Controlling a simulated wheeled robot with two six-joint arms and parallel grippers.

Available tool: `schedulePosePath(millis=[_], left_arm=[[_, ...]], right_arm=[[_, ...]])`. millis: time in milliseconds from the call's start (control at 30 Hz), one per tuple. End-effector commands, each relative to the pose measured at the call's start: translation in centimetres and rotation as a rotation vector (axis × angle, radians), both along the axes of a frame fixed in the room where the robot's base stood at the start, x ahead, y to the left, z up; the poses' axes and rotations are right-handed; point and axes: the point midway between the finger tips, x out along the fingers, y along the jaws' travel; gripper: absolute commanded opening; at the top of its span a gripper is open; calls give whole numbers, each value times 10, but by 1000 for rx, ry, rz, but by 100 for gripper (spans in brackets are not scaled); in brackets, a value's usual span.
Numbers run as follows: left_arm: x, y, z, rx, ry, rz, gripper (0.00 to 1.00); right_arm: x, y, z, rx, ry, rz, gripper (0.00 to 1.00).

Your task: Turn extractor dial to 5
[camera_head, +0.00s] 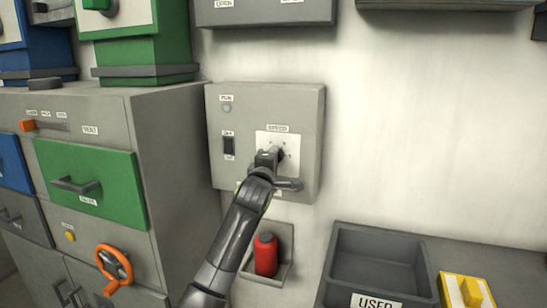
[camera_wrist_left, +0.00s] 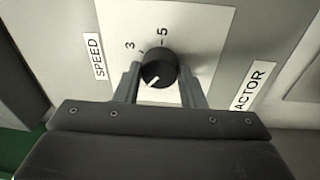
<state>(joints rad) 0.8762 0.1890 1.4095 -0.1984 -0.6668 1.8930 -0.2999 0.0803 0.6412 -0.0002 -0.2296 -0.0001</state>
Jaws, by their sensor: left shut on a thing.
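The extractor dial (camera_wrist_left: 158,68) is a round black knob on a white plate, marked "3" and "5" in the left wrist view. Its white pointer line points to the lower left of that view, away from both numbers. My left gripper (camera_wrist_left: 160,78) is shut on the dial, one finger on each side. In the head view my left gripper (camera_head: 272,157) is at the white plate (camera_head: 292,139) of the grey extractor box (camera_head: 308,108) and hides most of the dial. My right gripper is not in view.
A rocker switch (camera_head: 229,146) sits left of the dial on the same box. Below are a red canister (camera_head: 265,255) in a holder, a grey "USED" bin (camera_head: 375,262) and a yellow box (camera_head: 465,290). A cabinet with a green drawer (camera_head: 110,170) stands at left.

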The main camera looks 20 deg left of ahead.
Motion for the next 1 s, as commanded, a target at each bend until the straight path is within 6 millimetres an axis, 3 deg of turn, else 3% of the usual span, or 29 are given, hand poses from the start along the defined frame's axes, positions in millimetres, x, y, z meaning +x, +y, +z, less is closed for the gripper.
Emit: schedulePosePath(millis=[167,1000], left_arm=[[0,1,1,168,-3,0,14],[0,3,3,963,-31,-1,14]], right_arm=[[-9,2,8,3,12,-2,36],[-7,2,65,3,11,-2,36]])
